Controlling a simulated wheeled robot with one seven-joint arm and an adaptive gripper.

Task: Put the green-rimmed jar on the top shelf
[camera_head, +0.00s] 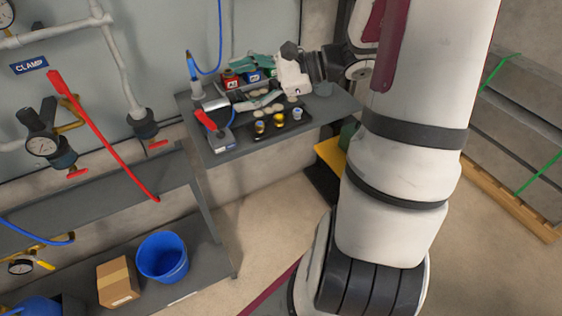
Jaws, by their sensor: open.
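My gripper (274,80) is small and far off at the end of my arm, above the back part of the grey table (228,153). It is open; its fingers are hard to tell from the things behind. Three small jars stand in a row on a dark tray near the table's front: a left jar (260,128), a middle jar (279,120) with yellow on it, and a right, paler jar (298,114). The gripper is behind and above them, apart from them. I cannot make out a green rim on any jar.
A grey rack at left has an upper shelf (95,205) and a lower shelf (205,262), which holds a blue bucket (162,258) and a cardboard box (117,282). Red-handled pipes (100,135) stand before the upper shelf. A red-handled tool (211,125) and labelled boxes crowd the table.

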